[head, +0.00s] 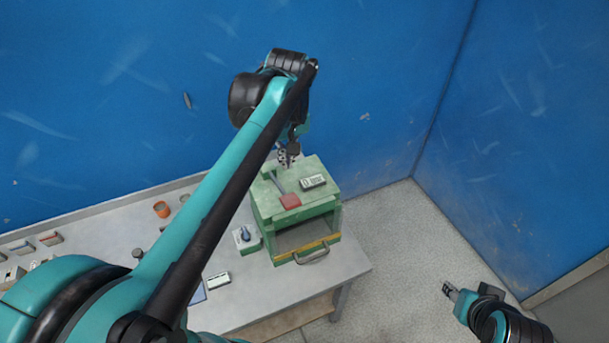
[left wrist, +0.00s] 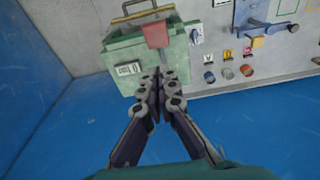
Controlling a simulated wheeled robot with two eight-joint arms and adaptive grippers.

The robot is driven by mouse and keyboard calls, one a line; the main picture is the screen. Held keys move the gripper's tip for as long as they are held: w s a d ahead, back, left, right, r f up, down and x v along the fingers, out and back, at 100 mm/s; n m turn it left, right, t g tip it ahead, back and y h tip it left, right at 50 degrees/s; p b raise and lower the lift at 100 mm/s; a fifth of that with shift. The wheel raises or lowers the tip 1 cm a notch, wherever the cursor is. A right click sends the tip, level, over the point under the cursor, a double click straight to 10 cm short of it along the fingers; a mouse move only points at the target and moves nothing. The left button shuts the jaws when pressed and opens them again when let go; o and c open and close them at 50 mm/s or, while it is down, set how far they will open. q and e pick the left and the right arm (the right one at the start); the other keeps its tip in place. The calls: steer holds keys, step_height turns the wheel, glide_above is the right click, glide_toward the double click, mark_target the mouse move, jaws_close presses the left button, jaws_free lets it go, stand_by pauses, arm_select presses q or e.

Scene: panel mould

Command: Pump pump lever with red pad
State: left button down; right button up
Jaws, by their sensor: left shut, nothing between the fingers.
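The pump lever is a grey bar ending in a red pad (head: 290,201), on top of a green box (head: 322,206) at the right end of the table. The red pad (left wrist: 156,34) also shows in the left wrist view, on the green box (left wrist: 118,52). My left gripper (head: 288,157) is shut and empty, over the back edge of the box, behind the red pad. In the left wrist view its fingertips (left wrist: 157,72) are together, just below the pad in the picture; they hide part of the lever. My right gripper (head: 449,291) is far off at the lower right; its fingers are too small to judge.
The box has a small display (head: 312,182) on top and a front handle (head: 312,255). A blue-knob switch (head: 243,236) sits beside it on the grey table (head: 345,273). A blue wall (head: 370,80) stands close behind; open floor (head: 400,240) lies to the right.

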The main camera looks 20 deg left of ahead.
arm_select(q)
steer(key=shift+w+r, duration=0.2)
steer(key=shift+r, duration=0.1)
glide_above(289, 199)
steer(key=f, duration=0.9)
steer(key=shift+w+a+f, duration=0.1)
steer(key=shift+w+a, duration=0.15)
steer(key=shift+w, duration=0.05)
steer(key=f, duration=0.3)
steer(key=shift+s+d+f, duration=0.25)
steer(key=shift+d, duration=0.1)
steer(key=shift+s+d+f, duration=0.15)
steer(key=shift+f, duration=0.35)
